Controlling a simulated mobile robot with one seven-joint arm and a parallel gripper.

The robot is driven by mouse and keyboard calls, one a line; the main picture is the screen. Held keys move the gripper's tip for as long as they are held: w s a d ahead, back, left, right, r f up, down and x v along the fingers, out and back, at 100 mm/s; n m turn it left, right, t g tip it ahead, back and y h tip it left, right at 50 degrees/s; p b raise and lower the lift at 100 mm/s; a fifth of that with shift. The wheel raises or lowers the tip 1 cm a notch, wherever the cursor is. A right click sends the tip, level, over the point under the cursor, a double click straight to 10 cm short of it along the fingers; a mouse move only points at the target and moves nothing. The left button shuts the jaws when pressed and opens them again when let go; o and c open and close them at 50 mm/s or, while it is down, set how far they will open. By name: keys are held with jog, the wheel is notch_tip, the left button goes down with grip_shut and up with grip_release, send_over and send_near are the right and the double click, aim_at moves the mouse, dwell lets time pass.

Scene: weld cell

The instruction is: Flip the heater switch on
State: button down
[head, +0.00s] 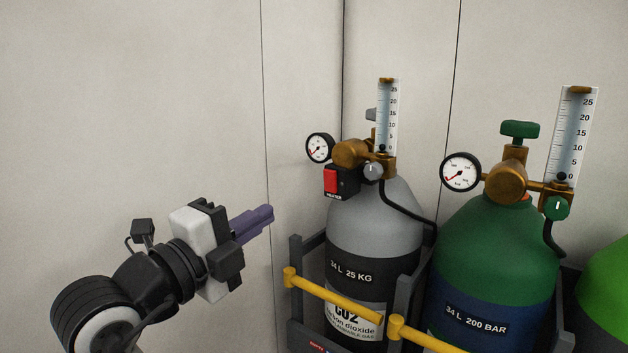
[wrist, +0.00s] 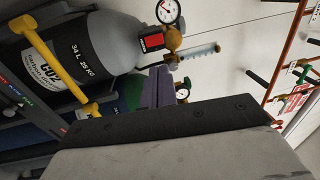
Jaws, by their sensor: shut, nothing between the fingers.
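The heater switch (head: 331,181) is a red rocker on a black box, mounted on the brass regulator of the grey CO2 cylinder (head: 375,222). It also shows in the wrist view as a red patch (wrist: 154,41) near the top middle. I cannot tell which way the rocker is tipped. My gripper (head: 268,214) has purple fingers, shut with nothing between them. In the head view it is left of the cylinder and lower than the switch, apart from both. In the wrist view the fingers (wrist: 158,86) show below the switch.
A yellow bar (head: 335,305) and grey rack post (head: 296,262) stand in front of the cylinder. A gauge (head: 319,148), a flow tube (head: 387,115) and a grey knob (head: 373,170) surround the switch. A green cylinder (head: 500,255) stands right.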

aim_at(329, 175)
jog(key=p+x, duration=0.5)
jog(key=x, duration=0.8)
jog(key=shift+r, duration=0.2)
jog(key=shift+w+d, duration=0.25)
jog(key=shift+w, duration=0.15)
jog(key=shift+w+d, duration=0.1)
jog(key=shift+w, duration=0.05)
